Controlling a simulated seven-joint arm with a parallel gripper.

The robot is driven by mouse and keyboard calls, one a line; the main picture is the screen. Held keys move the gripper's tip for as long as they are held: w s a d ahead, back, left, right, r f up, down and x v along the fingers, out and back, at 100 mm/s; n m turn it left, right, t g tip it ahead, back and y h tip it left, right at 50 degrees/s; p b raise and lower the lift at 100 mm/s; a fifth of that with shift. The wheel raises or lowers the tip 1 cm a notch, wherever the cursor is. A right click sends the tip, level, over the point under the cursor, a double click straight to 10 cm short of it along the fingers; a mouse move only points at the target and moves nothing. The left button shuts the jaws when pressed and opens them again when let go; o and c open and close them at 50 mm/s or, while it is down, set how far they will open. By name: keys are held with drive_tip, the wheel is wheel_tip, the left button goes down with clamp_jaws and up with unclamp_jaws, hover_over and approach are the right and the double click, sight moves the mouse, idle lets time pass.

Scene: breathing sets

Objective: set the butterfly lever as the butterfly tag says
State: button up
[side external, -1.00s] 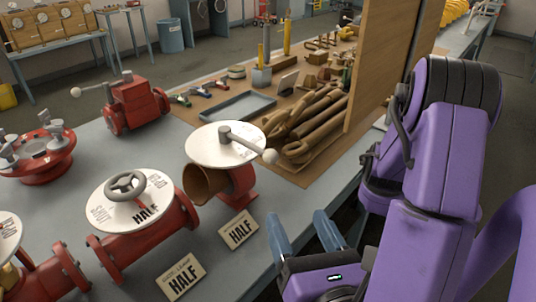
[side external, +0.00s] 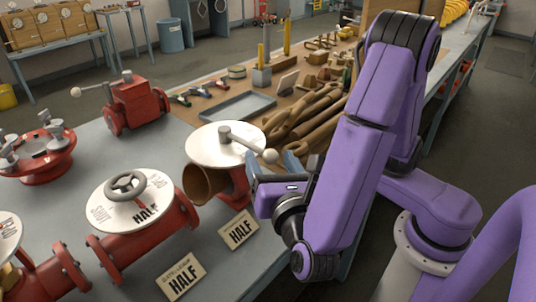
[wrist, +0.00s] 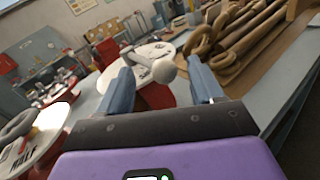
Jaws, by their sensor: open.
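The butterfly lever (side external: 245,144) is a grey arm with a pale ball knob (side external: 270,156), on a round white plate (side external: 205,147) above a red valve with an open brown pipe end. It points toward the front right. My gripper (side external: 272,164) is open and empty at the knob's near right side. In the wrist view the knob (wrist: 163,70) shows between my two blue fingers (wrist: 159,66), seemingly just beyond the tips; contact cannot be told.
Another red valve with a lever (side external: 135,100) stands behind. Brown pipe pieces (side external: 305,115) lie on the board behind the knob, near my gripper. A shallow grey tray (side external: 236,107) lies farther back.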

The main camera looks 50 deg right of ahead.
sight(250, 146)
drive_tip(key=shift+x, duration=1.25)
clamp_jaws()
